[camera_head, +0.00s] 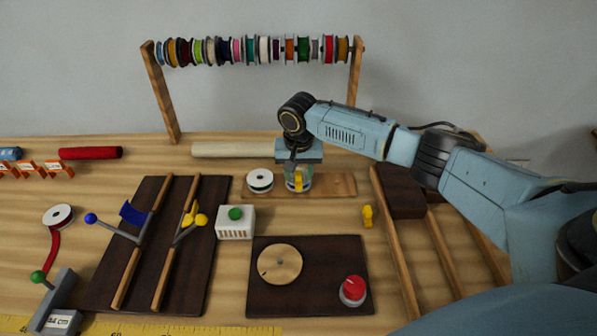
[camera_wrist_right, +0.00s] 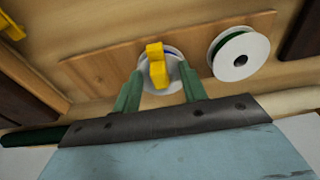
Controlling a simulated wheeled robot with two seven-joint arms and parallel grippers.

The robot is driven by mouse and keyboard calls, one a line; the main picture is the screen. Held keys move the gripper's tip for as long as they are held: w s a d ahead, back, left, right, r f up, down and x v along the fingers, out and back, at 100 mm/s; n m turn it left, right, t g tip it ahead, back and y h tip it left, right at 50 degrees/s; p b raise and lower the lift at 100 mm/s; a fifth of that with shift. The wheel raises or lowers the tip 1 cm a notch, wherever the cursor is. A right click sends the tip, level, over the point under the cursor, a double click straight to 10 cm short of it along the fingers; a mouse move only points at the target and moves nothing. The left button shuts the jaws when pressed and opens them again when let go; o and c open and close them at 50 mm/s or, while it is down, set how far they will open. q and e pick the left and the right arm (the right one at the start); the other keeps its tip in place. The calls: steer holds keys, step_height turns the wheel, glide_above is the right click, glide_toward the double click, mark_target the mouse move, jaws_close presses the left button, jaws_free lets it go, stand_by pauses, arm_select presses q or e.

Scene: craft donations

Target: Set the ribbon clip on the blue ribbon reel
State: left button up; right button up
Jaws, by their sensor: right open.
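A yellow ribbon clip (camera_head: 298,181) sits on top of a white-flanged reel (camera_wrist_right: 174,83) on a wooden board (camera_head: 335,185). A little blue shows at this reel's edge; most of its ribbon is hidden. My right gripper (camera_head: 298,176) is above this reel, pointing down. In the right wrist view its green fingers (camera_wrist_right: 157,92) stand apart on either side of the clip (camera_wrist_right: 156,64), with visible gaps, so it is open. A second reel with dark green ribbon (camera_head: 259,180) stands on the same board to the left. My left gripper is not in view.
Another yellow clip (camera_head: 367,216) is on the table to the right. A white box with a green button (camera_head: 235,222) and a dark board with a wooden disc (camera_head: 279,264) and red knob (camera_head: 353,290) are nearer. A rack of reels (camera_head: 260,50) stands behind.

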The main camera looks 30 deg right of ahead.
steer(key=r, duration=0.2)
steer(key=r+p, duration=0.1)
steer(key=r, duration=0.3)
steer(key=shift+s+a+r+p, duration=0.2)
steer(key=shift+s+r+p, duration=0.05)
steer(key=shift+p, duration=0.05)
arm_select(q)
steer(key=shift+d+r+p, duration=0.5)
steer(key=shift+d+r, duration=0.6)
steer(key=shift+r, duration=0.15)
arm_select(e)
step_height(320, 180, up, 7)
steer(key=shift+s+a, duration=0.2)
steer(key=shift+s, duration=0.25)
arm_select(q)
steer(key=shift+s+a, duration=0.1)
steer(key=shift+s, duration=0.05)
arm_select(e)
steer(key=shift+f, duration=0.1)
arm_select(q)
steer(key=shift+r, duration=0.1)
